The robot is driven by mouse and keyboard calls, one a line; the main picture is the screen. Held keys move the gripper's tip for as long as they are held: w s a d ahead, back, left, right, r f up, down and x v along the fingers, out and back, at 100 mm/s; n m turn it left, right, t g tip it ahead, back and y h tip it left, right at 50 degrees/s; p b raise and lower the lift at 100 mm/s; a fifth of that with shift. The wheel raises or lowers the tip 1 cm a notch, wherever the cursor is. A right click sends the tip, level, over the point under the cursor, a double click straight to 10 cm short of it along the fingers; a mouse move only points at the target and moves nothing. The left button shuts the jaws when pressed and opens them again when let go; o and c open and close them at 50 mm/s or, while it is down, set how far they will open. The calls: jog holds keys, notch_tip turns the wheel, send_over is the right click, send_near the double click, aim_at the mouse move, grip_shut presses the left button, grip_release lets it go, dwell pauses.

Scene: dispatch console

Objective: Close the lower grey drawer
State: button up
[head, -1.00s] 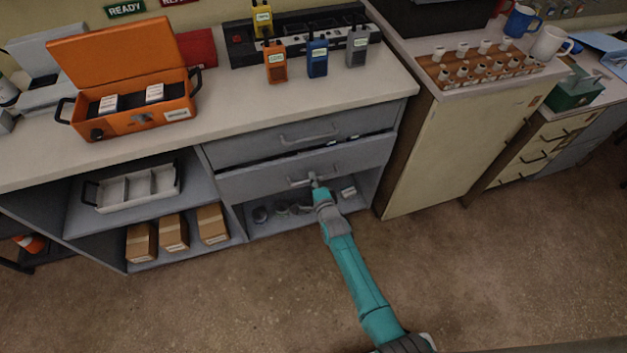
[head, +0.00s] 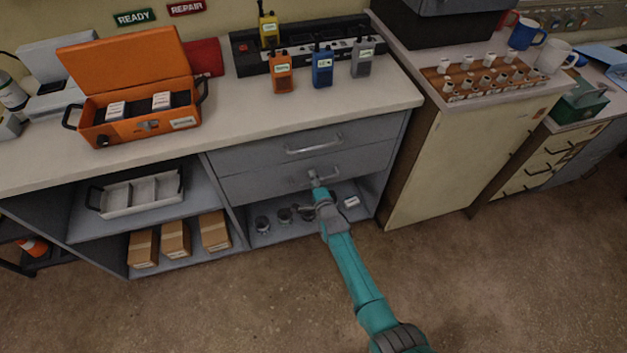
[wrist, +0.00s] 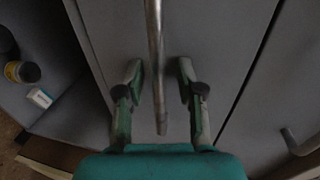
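The lower grey drawer (head: 262,181) sits under the upper grey drawer (head: 262,153) in the counter. Its front looks level with the upper one, and no dark gap shows above it. My gripper (head: 316,182) is at its handle, and my arm reaches up to it from below. In the wrist view, the drawer's bar handle (wrist: 155,45) runs between the two fingers of my gripper (wrist: 159,75). The fingers are apart, with clear space on both sides of the bar. The drawer front (wrist: 210,40) lies behind them. In the head view my gripper partly hides the handle.
An open shelf (head: 275,233) with several small round items is below the drawer. Cardboard boxes (head: 176,239) and a divided tray (head: 142,193) are on the shelves to the left. A beige cabinet (head: 460,160) stands to the right. The floor (head: 220,310) in front is clear.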

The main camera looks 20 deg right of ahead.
jog(key=v, duration=1.1)
jog(key=shift+s, duration=0.4)
jog(key=shift+s, duration=0.15)
dwell(0.4)
jog(key=s+d+r+n, duration=0.15)
jog(key=s+n, duration=0.25)
jog(key=s, duration=1)
jog(key=s+r+n, duration=0.3)
jog(key=s+n, duration=0.2)
jog(key=s, duration=1)
jog(key=s+r+n, duration=0.9)
jog(key=s+r, duration=0.8)
jog(key=r, duration=0.2)
jog(key=shift+a+r+g, duration=0.4)
jog(key=shift+a, duration=0.05)
